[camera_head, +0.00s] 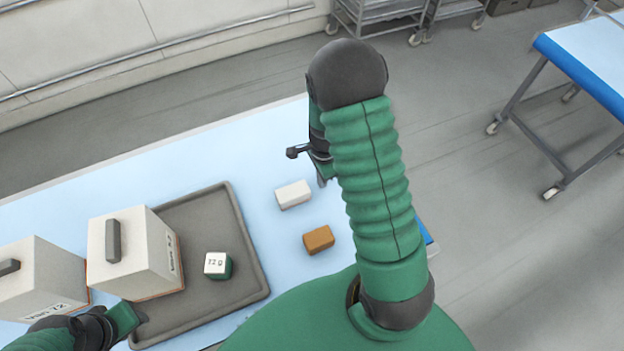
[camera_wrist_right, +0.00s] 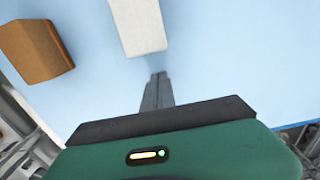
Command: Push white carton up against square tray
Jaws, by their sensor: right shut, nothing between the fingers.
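The white carton (camera_head: 293,194) lies on the pale blue table, to the right of the grey square tray (camera_head: 252,262), with a strip of bare table between them. My right gripper (camera_head: 322,182) is shut and empty, just to the right of the carton, partly hidden by my arm. In the right wrist view the closed fingertips (camera_wrist_right: 158,77) point at the near end of the carton (camera_wrist_right: 138,27), with a small gap. My left gripper (camera_head: 138,318) is at the tray's lower left edge; its fingers are not clear.
A brown block (camera_head: 318,240) lies just below the carton; it also shows in the right wrist view (camera_wrist_right: 36,51). On the tray are a white box with a handle (camera_head: 125,250) and a small green-and-white cube (camera_head: 217,265). Another handled box (camera_head: 40,280) stands left.

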